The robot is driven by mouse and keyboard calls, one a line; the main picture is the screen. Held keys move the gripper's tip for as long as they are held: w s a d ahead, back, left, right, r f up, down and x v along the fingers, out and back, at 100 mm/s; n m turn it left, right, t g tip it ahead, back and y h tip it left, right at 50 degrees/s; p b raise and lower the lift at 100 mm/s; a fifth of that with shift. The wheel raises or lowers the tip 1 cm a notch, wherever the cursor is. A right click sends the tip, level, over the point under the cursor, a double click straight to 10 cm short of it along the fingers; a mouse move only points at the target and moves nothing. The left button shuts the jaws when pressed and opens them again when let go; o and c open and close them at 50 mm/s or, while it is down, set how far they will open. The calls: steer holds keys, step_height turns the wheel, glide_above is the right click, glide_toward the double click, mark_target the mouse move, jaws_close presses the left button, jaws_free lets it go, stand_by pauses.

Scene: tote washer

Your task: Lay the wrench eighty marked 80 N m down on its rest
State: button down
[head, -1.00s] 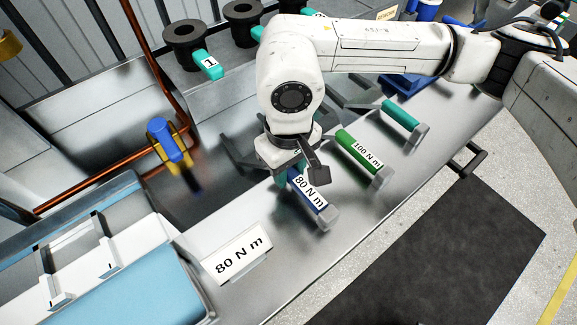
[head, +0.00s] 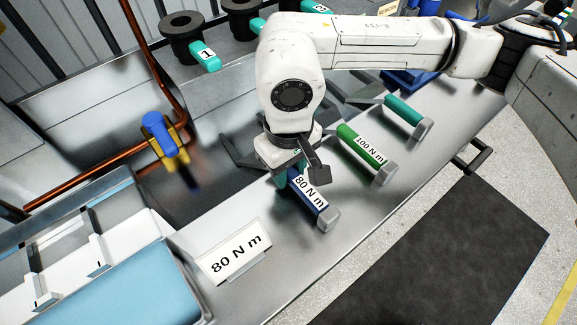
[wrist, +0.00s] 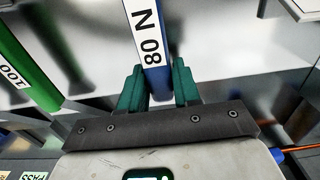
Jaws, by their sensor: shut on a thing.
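The wrench eighty has a blue handle (head: 319,204) with a white 80 N m label and a grey end block. It sits at the middle of the metal bench in the head view. Its blue handle also shows in the wrist view (wrist: 146,25), running up from the jaws. My gripper (wrist: 158,86) is shut on it, with a teal finger on each side. My arm hides the wrench's far end in the head view. I cannot tell whether the wrench touches the bench. A white 80 N m sign (head: 235,252) stands left of it; no rest is clearly identifiable.
A green 100 N m wrench (head: 348,134) and a teal-handled one (head: 402,110) lie to the right. A tray with a light blue panel (head: 140,286) is at left. A blue-and-yellow tool (head: 160,132) stands behind. Bare bench lies between sign and wrench.

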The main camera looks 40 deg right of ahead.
steer(key=shift+f+b, duration=0.3)
steer(key=shift+b, duration=0.5)
steer(key=c, duration=0.7)
jaws_free()
steer(key=shift+o, duration=0.4)
steer(key=o, duration=0.5)
steer(key=shift+c, duration=0.2)
steer(key=shift+r, duration=0.15)
steer(key=shift+r+p, duration=1.25)
steer(key=shift+r, duration=3.15)
